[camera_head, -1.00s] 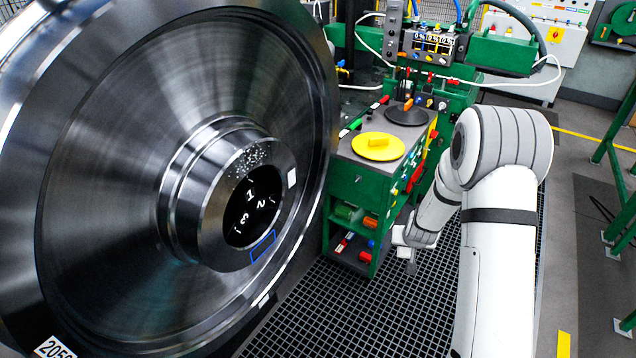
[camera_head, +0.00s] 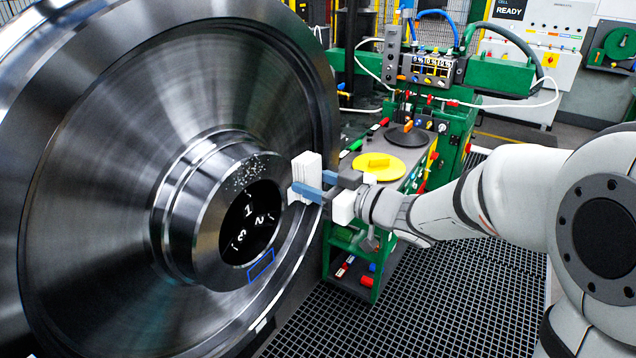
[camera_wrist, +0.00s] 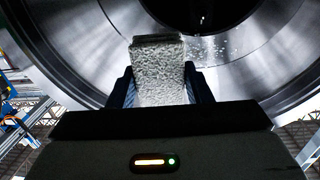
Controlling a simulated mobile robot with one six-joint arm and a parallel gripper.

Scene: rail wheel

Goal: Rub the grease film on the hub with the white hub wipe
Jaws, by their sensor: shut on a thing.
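The large steel wheel (camera_head: 95,200) fills the left of the head view. Its raised hub (camera_head: 190,200) has a dark bore with white marks 1, 2 and 3. A pale speckled film (camera_head: 246,172) lies on the upper part of the hub face; specks also show in the wrist view (camera_wrist: 207,47). My gripper (camera_head: 317,185) is shut on the white hub wipe (camera_head: 305,168), a thick white block just right of the hub. In the wrist view the wipe (camera_wrist: 158,68) stands upright between both fingers. I cannot tell whether it touches the hub.
A blue outlined rectangle (camera_head: 261,266) marks the lower hub face. Behind my gripper stands a green cart (camera_head: 350,285) with a yellow disc (camera_head: 379,168) and a dark disc (camera_head: 407,136) on top. The grated floor (camera_head: 400,310) is clear.

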